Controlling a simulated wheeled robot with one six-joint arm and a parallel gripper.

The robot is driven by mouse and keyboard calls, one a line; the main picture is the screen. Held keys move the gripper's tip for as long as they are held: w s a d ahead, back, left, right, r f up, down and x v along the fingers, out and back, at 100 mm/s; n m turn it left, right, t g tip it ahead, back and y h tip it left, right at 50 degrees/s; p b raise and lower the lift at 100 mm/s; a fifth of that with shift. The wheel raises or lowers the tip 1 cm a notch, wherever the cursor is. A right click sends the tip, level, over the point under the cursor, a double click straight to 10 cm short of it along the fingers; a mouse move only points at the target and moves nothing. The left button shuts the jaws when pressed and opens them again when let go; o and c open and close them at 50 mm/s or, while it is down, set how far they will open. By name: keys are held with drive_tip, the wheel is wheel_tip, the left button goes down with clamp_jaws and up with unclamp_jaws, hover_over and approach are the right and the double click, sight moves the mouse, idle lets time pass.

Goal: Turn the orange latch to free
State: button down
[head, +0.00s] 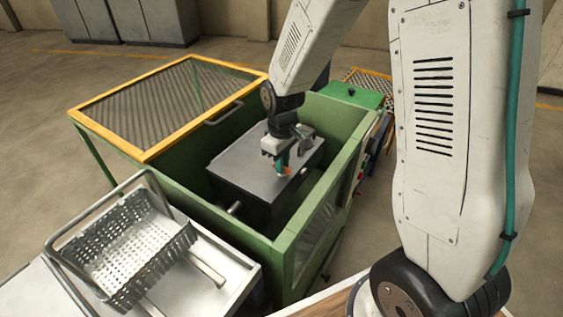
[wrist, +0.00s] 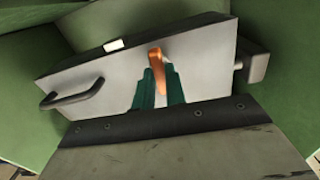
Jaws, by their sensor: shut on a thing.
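The orange latch (wrist: 157,64) stands on a light grey panel (wrist: 215,60) in the wrist view, with its upper end curved. My gripper (wrist: 158,88) has teal fingers on both sides of the latch and is shut on it. In the head view my gripper (head: 282,163) reaches down onto the top of a dark grey box (head: 243,160) inside the green enclosure. Only a small orange bit of the latch (head: 287,171) shows there, beside the fingertips. The fingers hide the latch's lower part.
The green enclosure (head: 190,190) has walls around the box, and a yellow-framed mesh lid (head: 170,100) stands on its left. A black handle (wrist: 72,95) and a grey block (wrist: 252,62) flank the latch. A perforated metal basket (head: 125,245) sits on a bench at front left.

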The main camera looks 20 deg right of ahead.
drive_tip(key=shift+n, duration=0.4)
drive_tip(key=c, duration=1.4)
unclamp_jaws()
drive_tip(key=shift+c, duration=0.2)
drive_tip(key=shift+r, duration=0.1)
wheel_tip(320, 180, up, 8)
drive_tip(key=shift+f, duration=0.15)
